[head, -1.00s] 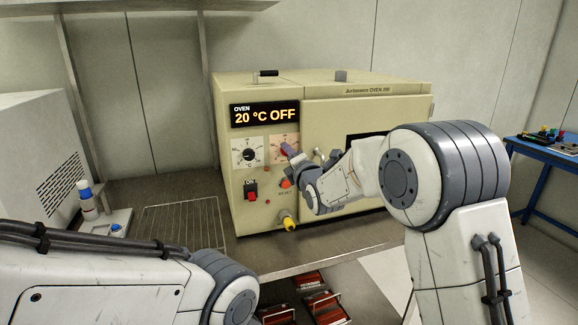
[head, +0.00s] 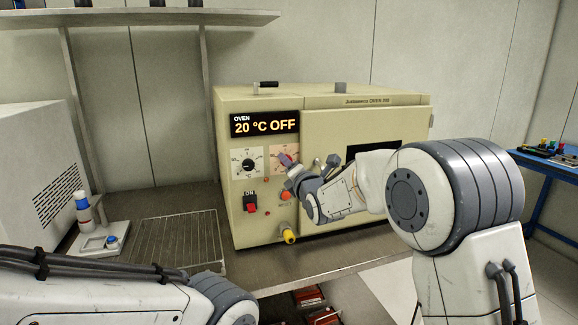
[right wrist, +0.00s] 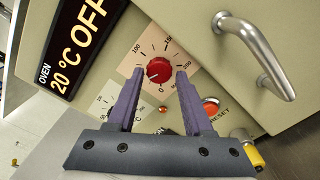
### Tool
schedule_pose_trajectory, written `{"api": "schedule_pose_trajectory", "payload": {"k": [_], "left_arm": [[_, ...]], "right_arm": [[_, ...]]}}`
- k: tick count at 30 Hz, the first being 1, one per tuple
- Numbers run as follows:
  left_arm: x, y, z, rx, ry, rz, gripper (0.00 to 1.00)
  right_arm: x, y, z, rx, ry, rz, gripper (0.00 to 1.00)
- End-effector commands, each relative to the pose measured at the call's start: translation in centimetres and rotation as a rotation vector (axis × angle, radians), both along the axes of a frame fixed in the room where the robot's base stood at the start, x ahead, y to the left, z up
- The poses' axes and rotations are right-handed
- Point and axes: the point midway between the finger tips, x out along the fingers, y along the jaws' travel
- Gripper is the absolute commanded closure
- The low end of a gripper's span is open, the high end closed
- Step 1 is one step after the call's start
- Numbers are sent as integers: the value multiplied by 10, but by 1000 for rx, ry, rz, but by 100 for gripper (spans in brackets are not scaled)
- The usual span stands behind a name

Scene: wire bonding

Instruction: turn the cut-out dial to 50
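The oven's cut-out dial is a red knob (right wrist: 159,70) on a beige scale plate marked from 0 to 200. In the head view the dial (head: 284,157) is partly hidden behind my right gripper (head: 291,164). In the right wrist view my right gripper (right wrist: 160,75) is open, its two purple fingers pointing at the dial with their tips to its left and right. Gaps show between fingers and knob; I cannot tell contact. The knob's exact setting is too small to read. The oven display (head: 265,124) reads 20 °C OFF. My left gripper is out of view.
A black dial (head: 248,162) is left of the red one. Below are a red ON switch (head: 250,203), a red reset button (head: 286,195) and a yellow-tipped fitting (head: 289,235). The oven door handle (right wrist: 262,55) is close on the right. A wire rack (head: 178,245) lies on the bench.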

Motion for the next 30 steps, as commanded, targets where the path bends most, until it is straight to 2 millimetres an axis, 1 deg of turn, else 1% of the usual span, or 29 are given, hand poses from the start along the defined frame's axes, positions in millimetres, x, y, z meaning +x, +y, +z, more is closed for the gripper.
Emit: {"api": "schedule_pose_trajectory", "payload": {"k": [8,11,14,21,24,27,30], "left_arm": [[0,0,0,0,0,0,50],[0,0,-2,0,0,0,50],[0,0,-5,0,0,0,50],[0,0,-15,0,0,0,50],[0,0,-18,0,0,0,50],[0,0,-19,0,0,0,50],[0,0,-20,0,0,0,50]], "right_arm": [[0,-1,2,2,-3,-2,48],[-5,-3,1,4,-4,-2,48],[-17,-7,1,3,-5,-2,48],[-63,-22,0,2,-4,-2,48],[-80,-27,1,1,-5,-2,48],[-91,-30,1,1,-3,-1,48],[-97,-32,1,2,-3,-1,48]]}}
